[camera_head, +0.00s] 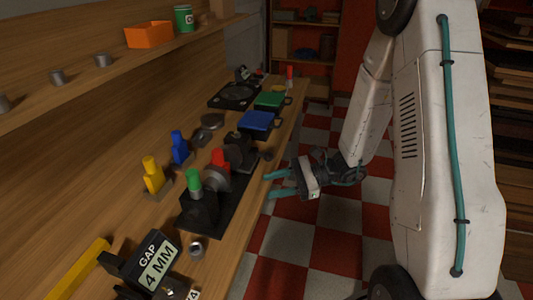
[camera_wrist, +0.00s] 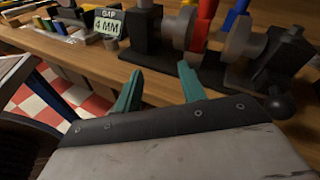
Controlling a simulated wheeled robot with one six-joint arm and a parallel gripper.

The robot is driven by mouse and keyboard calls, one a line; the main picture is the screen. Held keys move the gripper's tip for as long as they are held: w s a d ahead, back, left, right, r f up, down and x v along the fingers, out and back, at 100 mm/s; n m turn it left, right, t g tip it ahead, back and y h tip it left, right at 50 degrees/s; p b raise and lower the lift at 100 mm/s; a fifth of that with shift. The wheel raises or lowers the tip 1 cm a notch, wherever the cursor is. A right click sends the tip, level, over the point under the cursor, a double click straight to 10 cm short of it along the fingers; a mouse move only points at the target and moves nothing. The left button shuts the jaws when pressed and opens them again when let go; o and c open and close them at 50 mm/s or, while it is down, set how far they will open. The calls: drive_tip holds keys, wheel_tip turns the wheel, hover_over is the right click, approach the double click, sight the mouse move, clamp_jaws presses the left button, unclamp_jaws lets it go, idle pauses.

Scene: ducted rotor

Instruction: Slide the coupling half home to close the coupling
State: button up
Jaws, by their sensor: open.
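The coupling rig stands on a black base plate (camera_head: 226,213) near the bench's front edge. In the wrist view one grey coupling half (camera_wrist: 182,28) is by the left black block, and another grey half (camera_wrist: 243,40) is by the right block. A red piece (camera_wrist: 201,30) shows between them, and also in the head view (camera_head: 221,157). I cannot tell how wide the gap is. A black ball knob (camera_wrist: 279,103) sticks out at the right block. My gripper (camera_head: 281,184) is open and empty, its teal fingers pointing at the rig from the aisle side, apart from it.
A "GAP 4 MM" sign (camera_head: 156,261) stands at the near end of the bench. Yellow (camera_head: 153,175) and blue (camera_head: 180,148) tools stand behind the rig. Blue (camera_head: 259,121) and green (camera_head: 271,100) boxes lie farther along. The checkered floor beside the bench is clear.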

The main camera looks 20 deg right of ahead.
sight(264, 155)
drive_tip(key=w+d+f+m+t+h, duration=0.4)
drive_tip(key=w+d+m+t, duration=0.4)
drive_tip(key=w+t, duration=0.3)
drive_tip(key=shift+g, duration=0.4)
drive_tip(key=x, duration=0.8)
drive_tip(key=shift+w+r, duration=0.2)
drive_tip(key=shift+r, duration=0.15)
clamp_jaws()
drive_tip(key=shift+s+a, duration=0.5)
drive_tip(key=shift+s, duration=0.2)
drive_tip(key=shift+s+a, duration=0.55)
drive_tip(key=shift+s, duration=0.15)
unclamp_jaws()
drive_tip(key=shift+s+a, duration=0.1)
